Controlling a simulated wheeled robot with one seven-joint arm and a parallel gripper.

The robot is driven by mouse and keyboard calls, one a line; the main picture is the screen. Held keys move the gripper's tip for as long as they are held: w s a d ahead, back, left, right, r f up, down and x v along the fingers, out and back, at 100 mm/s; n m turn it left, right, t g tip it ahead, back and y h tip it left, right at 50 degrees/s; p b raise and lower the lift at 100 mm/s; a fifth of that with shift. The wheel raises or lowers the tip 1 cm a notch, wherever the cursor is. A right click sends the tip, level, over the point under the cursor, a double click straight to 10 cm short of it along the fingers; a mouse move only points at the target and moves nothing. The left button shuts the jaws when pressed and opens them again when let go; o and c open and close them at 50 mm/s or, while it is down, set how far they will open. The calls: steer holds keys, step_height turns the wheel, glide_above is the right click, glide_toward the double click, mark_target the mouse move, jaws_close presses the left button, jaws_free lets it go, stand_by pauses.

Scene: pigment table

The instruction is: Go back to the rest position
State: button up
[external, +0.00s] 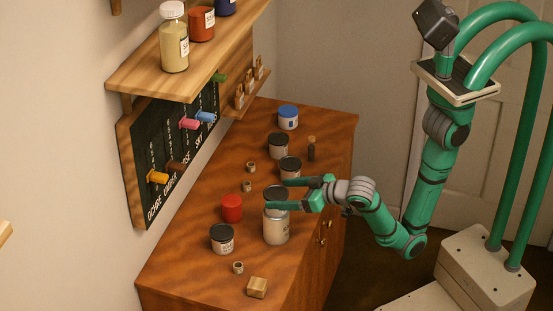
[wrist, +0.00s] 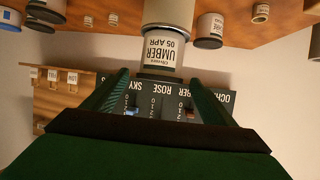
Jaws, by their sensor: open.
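My gripper (external: 275,194) is open, its fingers apart at the height of a dark-lidded jar labelled UMBER, 05 APR (wrist: 160,50). This jar appears stacked upright on a larger pale can (external: 276,230). In the wrist view, which is upside down, the fingertips (wrist: 160,78) lie on either side of the jar's lid. I cannot tell how far the jar reaches between the fingers. My arm stretches from the right out over the wooden cabinet top (external: 190,262).
A red jar (external: 231,208), a dark-lidded jar (external: 222,239) and a wooden block (external: 257,287) stand nearby. More jars, one blue-lidded (external: 288,117), stand behind. A chalkboard with coloured pegs (external: 150,150) and a shelf (external: 145,78) are on the wall. Free room is to the right.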

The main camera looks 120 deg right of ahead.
steer(key=shift+s+a+r, duration=0.2)
steer(key=shift+s+a, duration=0.15)
steer(key=shift+a, duration=0.05)
stand_by(0.4)
